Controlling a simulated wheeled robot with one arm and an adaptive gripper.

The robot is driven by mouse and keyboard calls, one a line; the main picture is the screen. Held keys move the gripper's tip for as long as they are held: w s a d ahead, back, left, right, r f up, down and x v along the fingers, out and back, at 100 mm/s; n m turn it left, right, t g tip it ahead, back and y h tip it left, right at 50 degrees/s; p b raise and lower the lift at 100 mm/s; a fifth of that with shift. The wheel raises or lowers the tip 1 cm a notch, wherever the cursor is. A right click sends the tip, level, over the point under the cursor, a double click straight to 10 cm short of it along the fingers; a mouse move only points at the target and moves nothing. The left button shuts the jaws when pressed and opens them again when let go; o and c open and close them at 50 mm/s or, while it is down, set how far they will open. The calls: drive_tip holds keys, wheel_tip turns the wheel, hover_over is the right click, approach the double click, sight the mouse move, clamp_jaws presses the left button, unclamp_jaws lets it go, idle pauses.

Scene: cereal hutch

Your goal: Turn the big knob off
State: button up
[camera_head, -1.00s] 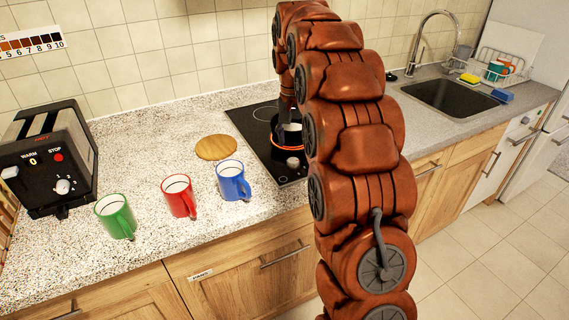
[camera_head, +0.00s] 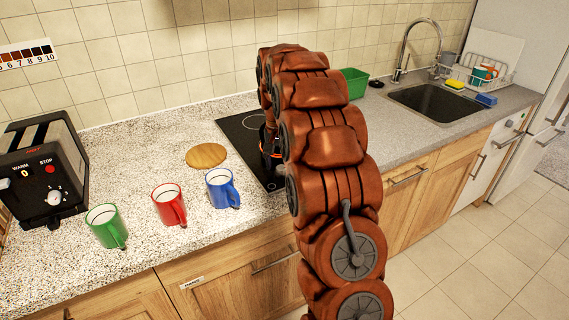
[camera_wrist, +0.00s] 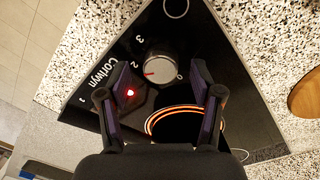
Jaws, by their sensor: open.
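The big knob (camera_wrist: 165,69) is silver and round in the wrist view, with a red mark on its face pointing left, away from the printed 0. My gripper (camera_wrist: 161,72) is open, with its two dark fingers on either side of the knob; I cannot tell whether they touch it. A burner ring (camera_wrist: 185,116) glows orange below the knob, and a red light (camera_wrist: 130,93) is lit by the left finger. In the head view, the black cooktop (camera_head: 240,127) is partly hidden by my arm, which also hides the knob.
A wooden disc (camera_head: 206,156) and blue (camera_head: 222,188), red (camera_head: 168,204) and green (camera_head: 105,226) mugs stand left of the cooktop. A toaster (camera_head: 42,172) stands at the far left. A green box (camera_head: 355,83) and the sink (camera_head: 437,102) are to the right.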

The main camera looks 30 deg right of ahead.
drive_tip(key=shift+f, duration=0.7)
drive_tip(key=c, duration=1.1)
drive_tip(key=shift+o, duration=0.2)
drive_tip(key=shift+d, duration=0.5)
drive_tip(key=shift+a+f, duration=0.1)
drive_tip(key=shift+a, duration=0.3)
drive_tip(key=shift+c, duration=0.4)
